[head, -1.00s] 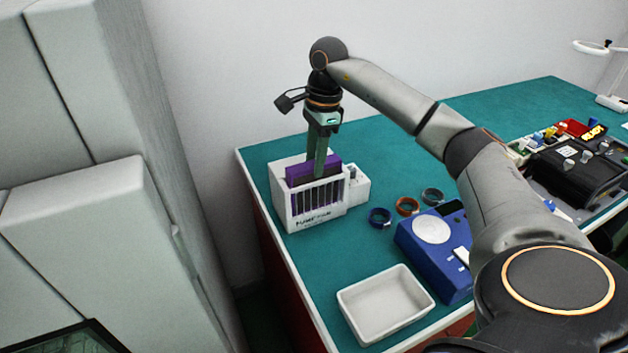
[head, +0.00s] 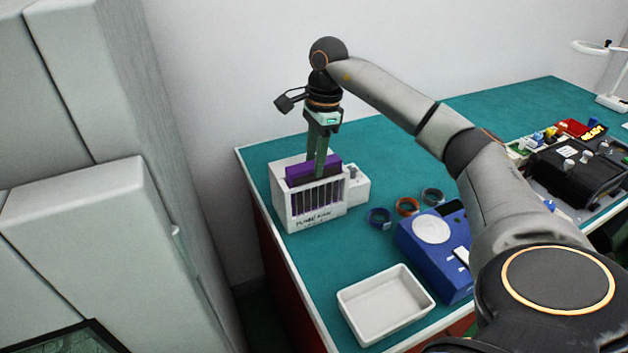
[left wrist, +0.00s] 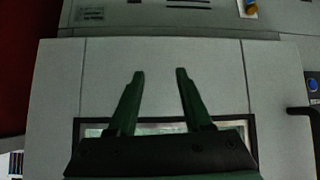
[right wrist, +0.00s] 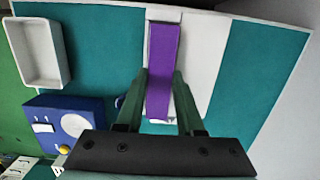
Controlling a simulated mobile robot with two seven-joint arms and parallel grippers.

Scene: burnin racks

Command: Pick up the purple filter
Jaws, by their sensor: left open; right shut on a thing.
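The purple filter (head: 302,171) sits in the top of the white fume extractor box (head: 318,212) with the slotted front, at the left end of the bench. My right gripper (head: 318,176) points down from above and is shut on the purple filter. In the right wrist view the filter (right wrist: 162,70) shows as a long purple strip between the two fingers. The filter's lower part is hidden inside the box. My left gripper (left wrist: 154,75) is open and empty, in front of a pale grey panel, away from the bench.
A white tray (head: 352,312) lies at the bench's front edge. A blue scale-like device (head: 412,250) and several small wire coils (head: 407,206) stand right of the box. A black case (head: 574,172) is farther right. Tall grey cabinets (head: 85,220) stand left of the bench.

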